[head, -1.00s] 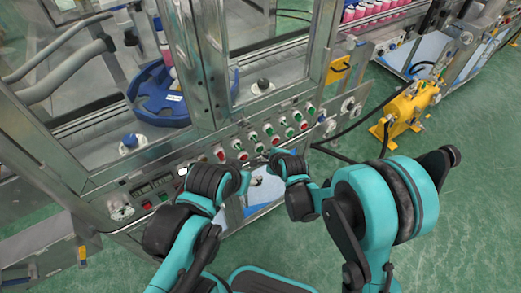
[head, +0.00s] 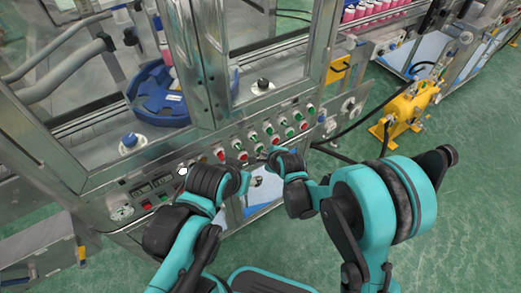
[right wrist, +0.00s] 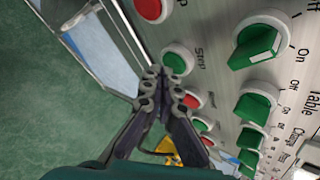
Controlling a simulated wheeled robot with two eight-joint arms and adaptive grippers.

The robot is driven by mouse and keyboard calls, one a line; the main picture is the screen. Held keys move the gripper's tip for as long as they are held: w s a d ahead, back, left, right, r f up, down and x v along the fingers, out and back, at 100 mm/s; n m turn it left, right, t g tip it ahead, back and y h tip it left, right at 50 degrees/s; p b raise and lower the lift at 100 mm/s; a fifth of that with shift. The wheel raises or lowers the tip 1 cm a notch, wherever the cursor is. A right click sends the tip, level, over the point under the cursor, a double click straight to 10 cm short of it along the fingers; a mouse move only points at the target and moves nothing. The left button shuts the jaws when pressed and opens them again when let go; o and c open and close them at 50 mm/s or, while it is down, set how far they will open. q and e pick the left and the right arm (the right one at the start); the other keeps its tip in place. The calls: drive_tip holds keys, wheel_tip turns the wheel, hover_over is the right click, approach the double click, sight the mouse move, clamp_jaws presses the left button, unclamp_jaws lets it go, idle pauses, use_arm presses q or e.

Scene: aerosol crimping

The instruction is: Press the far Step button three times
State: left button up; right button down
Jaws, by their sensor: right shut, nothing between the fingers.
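The Step button (right wrist: 176,60) is a round green button in a pale ring, with "Step" printed beside it in the right wrist view. My right gripper (right wrist: 158,76) is shut and empty, with its fingertips just beside this button; I cannot tell if they touch it. In the head view the right gripper (head: 266,157) is in front of the control panel (head: 207,167), and its fingertips are small and partly hidden. My left gripper (head: 238,183) is near the panel's lower edge, and its fingers cannot be made out.
A red button (right wrist: 150,8) and a green rotary knob (right wrist: 257,42) sit close to the Step button. Several more knobs and buttons line the panel. A yellow machine (head: 408,106) stands on the green floor at right, with a black cable running to it.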

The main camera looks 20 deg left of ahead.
drive_tip(key=shift+w+a, duration=0.25)
drive_tip(key=shift+a, duration=0.1)
idle(0.6)
drive_tip(key=shift+s+d+b, duration=0.3)
drive_tip(key=shift+s+d, duration=0.2)
drive_tip(key=shift+d, duration=0.25)
drive_tip(key=shift+s+d+b, duration=0.2)
drive_tip(key=shift+s+d, duration=0.6)
drive_tip(key=shift+d, duration=0.15)
drive_tip(key=shift+s+d+b, duration=0.2)
drive_tip(key=shift+s+d, duration=0.55)
drive_tip(key=shift+d, duration=0.2)
